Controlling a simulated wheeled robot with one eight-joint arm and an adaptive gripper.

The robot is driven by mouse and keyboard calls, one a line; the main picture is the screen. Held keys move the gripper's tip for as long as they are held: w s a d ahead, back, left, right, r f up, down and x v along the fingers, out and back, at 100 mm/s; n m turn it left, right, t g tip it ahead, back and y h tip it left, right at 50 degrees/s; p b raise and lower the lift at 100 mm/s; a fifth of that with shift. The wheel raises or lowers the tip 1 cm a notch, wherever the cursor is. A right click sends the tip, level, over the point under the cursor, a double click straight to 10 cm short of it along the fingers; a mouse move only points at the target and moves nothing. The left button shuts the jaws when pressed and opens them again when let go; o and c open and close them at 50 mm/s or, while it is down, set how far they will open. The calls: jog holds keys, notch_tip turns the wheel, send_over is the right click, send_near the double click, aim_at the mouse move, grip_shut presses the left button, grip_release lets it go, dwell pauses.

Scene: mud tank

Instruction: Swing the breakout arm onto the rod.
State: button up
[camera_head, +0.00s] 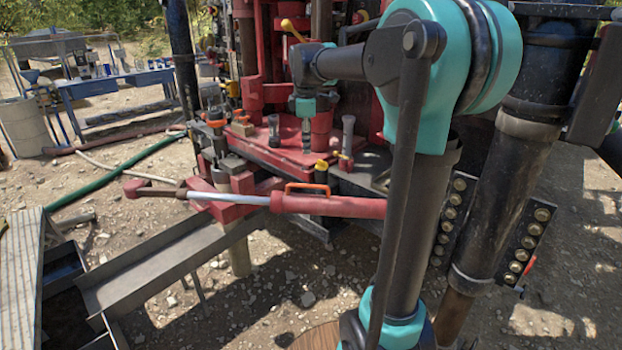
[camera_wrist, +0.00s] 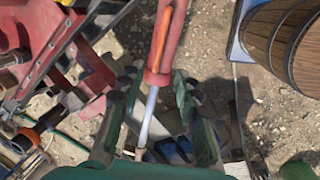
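The breakout arm (camera_head: 335,206) appears to be the long red cylinder with an orange handle (camera_head: 307,187) and a pale piston rod, lying nearly level across the head view. It also shows in the wrist view (camera_wrist: 168,50), in line with the gap between my fingers. My gripper (camera_head: 305,132) points down above the red platform, behind the breakout arm in the head view. In the wrist view its green fingers (camera_wrist: 160,85) are spread, with nothing clearly held between them. I cannot tell for certain which part is the drill rod.
The red rig (camera_head: 290,148) stands at the back. A wooden barrel (camera_wrist: 290,45) is at the wrist view's upper right. Open gravel lies below.

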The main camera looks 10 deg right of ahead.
aim_at(308, 185)
jog(key=w+f, duration=0.1)
jog(key=f, duration=0.4)
jog(key=w+f, duration=0.1)
jog(key=f, duration=0.5)
jog(key=w+f, duration=0.1)
jog(key=f, duration=0.4)
jog(key=shift+d+f, duration=0.15)
jog(key=shift+d, duration=0.15)
grip_shut()
